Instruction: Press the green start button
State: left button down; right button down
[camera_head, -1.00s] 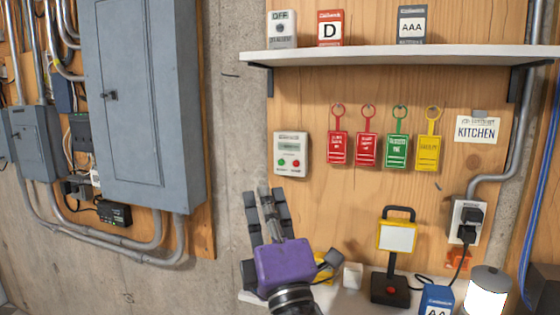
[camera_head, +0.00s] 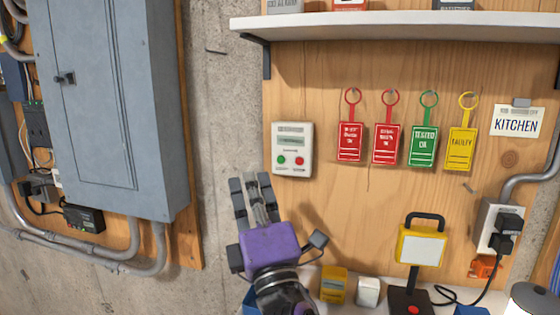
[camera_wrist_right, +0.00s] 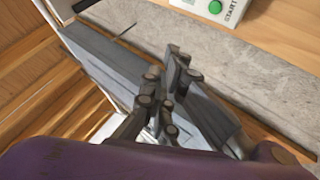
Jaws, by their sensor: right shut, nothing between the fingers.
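The green start button (camera_head: 281,160) is on a small pale control box (camera_head: 292,148) fixed to the wooden board, beside a red button (camera_head: 299,161). In the right wrist view the green button (camera_wrist_right: 215,7) shows at the top edge with the word START beside it. My right gripper (camera_head: 252,178) is purple with dark fingers. It is shut and empty, its fingers pointing up, just below and left of the box. I cannot tell how far it is from the board. My left gripper is not in view.
A shelf (camera_head: 400,27) runs above the box. Red, green and yellow tags hang to its right, including a yellow tag (camera_head: 461,140). A yellow work lamp (camera_head: 421,245) and small items stand below. A grey electrical panel (camera_head: 110,100) is at left.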

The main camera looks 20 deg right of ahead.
aim_at(281, 160)
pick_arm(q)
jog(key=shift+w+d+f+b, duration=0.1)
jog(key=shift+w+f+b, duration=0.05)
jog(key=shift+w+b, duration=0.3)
pick_arm(e)
jog(key=w+d, duration=0.4)
jog(key=w, duration=0.2)
jog(key=shift+w+d, duration=0.3)
jog(key=shift+w, duration=0.1)
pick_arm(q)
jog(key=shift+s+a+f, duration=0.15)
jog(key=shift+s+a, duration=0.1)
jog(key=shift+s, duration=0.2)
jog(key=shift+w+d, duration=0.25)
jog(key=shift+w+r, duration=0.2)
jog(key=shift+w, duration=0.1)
pick_arm(e)
jog(key=shift+w+d, duration=0.1)
jog(key=shift+w, duration=0.05)
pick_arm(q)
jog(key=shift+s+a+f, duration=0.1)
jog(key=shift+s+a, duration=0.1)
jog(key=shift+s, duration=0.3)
pick_arm(e)
jog(key=shift+w+d, duration=0.15)
jog(key=shift+w, duration=0.1)
